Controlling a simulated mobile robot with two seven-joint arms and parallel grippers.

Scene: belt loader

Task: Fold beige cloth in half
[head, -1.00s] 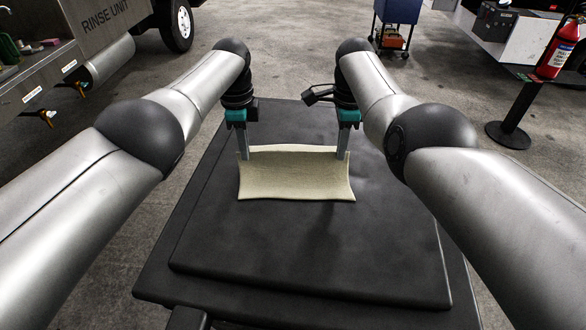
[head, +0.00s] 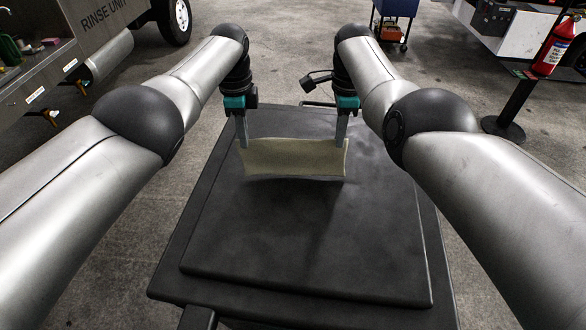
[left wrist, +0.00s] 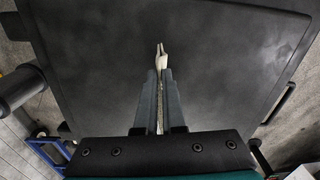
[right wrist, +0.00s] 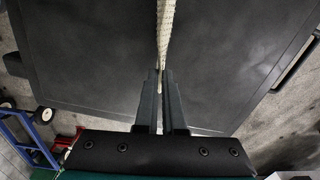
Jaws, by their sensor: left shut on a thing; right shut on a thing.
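The beige cloth (head: 294,158) hangs between my two grippers above the black top of the stand, at its far part. Its lower edge seems lifted off the surface, with a dark shadow below. My left gripper (head: 243,143) is shut on the cloth's left end, and my right gripper (head: 341,143) is shut on its right end. In the left wrist view a thin edge of cloth (left wrist: 161,58) shows between the fingers. In the right wrist view the cloth (right wrist: 166,30) is a narrow strip running away from the closed fingers.
The black stand top (head: 300,240) is bare in front of the cloth. A fire extinguisher (head: 553,48) hangs at the right by a black post (head: 512,105). A blue cart (head: 394,12) stands behind, and the rinse unit (head: 85,45) is at the left.

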